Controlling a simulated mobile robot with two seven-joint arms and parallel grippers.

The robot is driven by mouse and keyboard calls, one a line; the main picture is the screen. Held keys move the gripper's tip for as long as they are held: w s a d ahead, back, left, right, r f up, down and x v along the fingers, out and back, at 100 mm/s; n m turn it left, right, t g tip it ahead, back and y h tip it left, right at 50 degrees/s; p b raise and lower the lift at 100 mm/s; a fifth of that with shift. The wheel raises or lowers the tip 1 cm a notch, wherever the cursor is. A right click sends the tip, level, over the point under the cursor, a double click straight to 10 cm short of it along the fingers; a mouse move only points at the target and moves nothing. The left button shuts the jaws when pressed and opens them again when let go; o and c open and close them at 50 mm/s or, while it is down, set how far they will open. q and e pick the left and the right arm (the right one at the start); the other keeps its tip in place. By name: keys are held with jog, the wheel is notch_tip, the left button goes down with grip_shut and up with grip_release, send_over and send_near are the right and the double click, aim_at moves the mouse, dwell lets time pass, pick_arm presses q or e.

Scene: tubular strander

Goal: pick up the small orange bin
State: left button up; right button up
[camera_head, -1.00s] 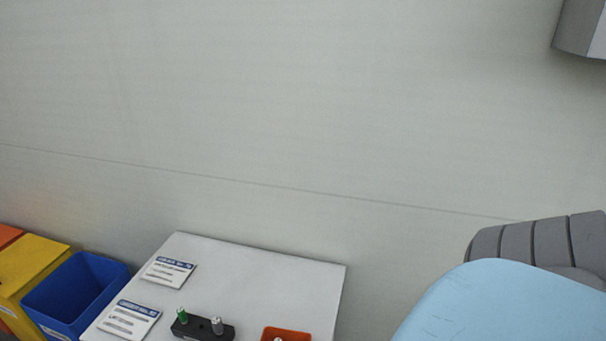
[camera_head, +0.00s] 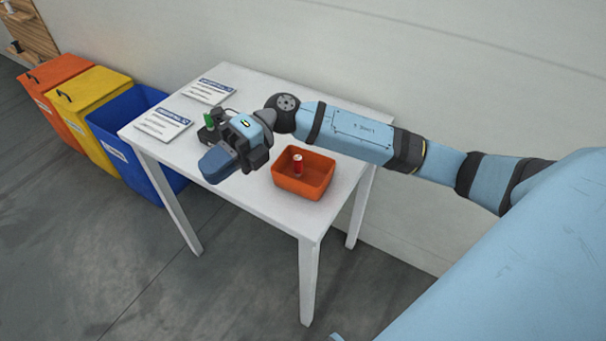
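The small orange bin (camera_head: 318,181) stands upright on the white table (camera_head: 262,201), near its right front corner. A small red cylindrical object (camera_head: 297,165) with a light top is inside it. My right arm reaches in from the right, behind the bin. My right gripper (camera_head: 219,165) is over the table to the left of the bin, apart from it. Its fingers point left and toward the viewer, and I cannot make out a gap between them. My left gripper is not in view.
A dark holder with a green-topped item (camera_head: 209,121) is partly hidden behind my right gripper. Two printed cards (camera_head: 163,124) lie at the table's left. Blue (camera_head: 128,108), yellow (camera_head: 88,104) and orange-red (camera_head: 56,82) large bins stand left of the table. A wall runs behind.

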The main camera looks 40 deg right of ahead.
jog(key=w+d+f+n+h+b, duration=0.2)
jog(key=d+f+n+h+b, duration=0.1)
jog(key=d+f+h+b, duration=0.25)
pick_arm(q)
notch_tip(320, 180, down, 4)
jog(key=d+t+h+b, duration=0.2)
jog(key=b, duration=0.3)
pick_arm(e)
jog(key=m+t+h+b, duration=0.2)
jog(key=h, duration=0.8)
send_over(310, 160)
notch_tip(310, 160, down, 5)
jog(key=shift+w+d+r, duration=0.1)
jog(key=shift+w+d, duration=0.05)
jog(key=shift+f, duration=0.5)
notch_tip(310, 160, down, 5)
jog(key=shift+b, duration=1.15)
jog(key=shift+f, duration=0.15)
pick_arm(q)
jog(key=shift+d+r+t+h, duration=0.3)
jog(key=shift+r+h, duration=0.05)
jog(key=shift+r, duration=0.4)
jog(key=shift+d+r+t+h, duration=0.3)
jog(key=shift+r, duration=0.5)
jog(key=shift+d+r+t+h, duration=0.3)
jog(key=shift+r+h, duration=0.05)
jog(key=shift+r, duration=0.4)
pick_arm(e)
grip_shut()
